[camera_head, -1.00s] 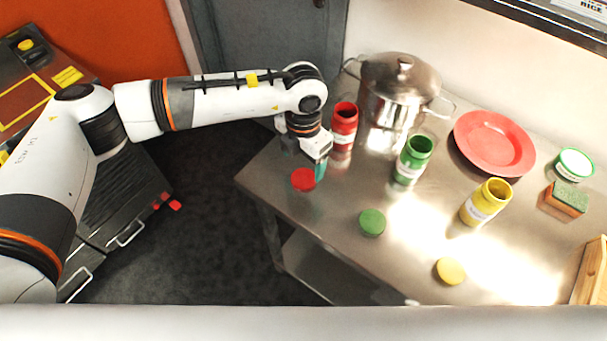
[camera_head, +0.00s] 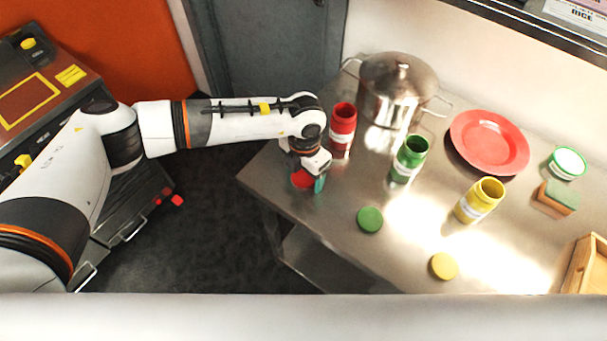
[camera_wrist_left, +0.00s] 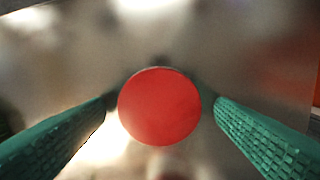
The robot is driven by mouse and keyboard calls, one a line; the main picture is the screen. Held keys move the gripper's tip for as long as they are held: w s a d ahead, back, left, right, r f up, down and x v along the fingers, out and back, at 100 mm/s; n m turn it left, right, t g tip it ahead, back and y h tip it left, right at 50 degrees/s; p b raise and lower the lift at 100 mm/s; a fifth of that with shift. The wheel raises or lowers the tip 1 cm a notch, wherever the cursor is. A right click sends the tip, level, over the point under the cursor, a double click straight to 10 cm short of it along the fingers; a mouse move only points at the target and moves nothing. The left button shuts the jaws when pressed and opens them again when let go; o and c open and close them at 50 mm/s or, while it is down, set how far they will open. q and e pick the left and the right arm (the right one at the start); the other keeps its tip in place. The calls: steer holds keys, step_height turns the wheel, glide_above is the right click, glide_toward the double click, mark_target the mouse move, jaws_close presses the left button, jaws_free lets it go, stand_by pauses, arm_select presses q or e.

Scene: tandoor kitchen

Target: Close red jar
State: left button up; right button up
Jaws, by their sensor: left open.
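The red jar (camera_head: 342,132) stands upright and open on the steel table, in front of the pot's left side. Its red lid (camera_head: 299,180) lies on the table near the left edge, partly hidden by my left gripper (camera_head: 309,184). In the left wrist view the red lid (camera_wrist_left: 159,106) shows as a full disc between the two green fingers of my left gripper (camera_wrist_left: 160,104). The fingers are spread, with a visible gap on each side of the lid. My right gripper is in neither view.
A green jar (camera_head: 408,160) and a yellow jar (camera_head: 479,201) stand open, with a green lid (camera_head: 370,219) and a yellow lid (camera_head: 443,266) in front. The table's (camera_head: 330,235) front left is clear.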

mark_target(304, 176)
arm_select(q)
steer(key=c, duration=1)
steer(key=shift+c, duration=0.2)
steer(key=shift+r, duration=0.1)
step_height(304, 176, up, 10)
steer(key=b, duration=0.3)
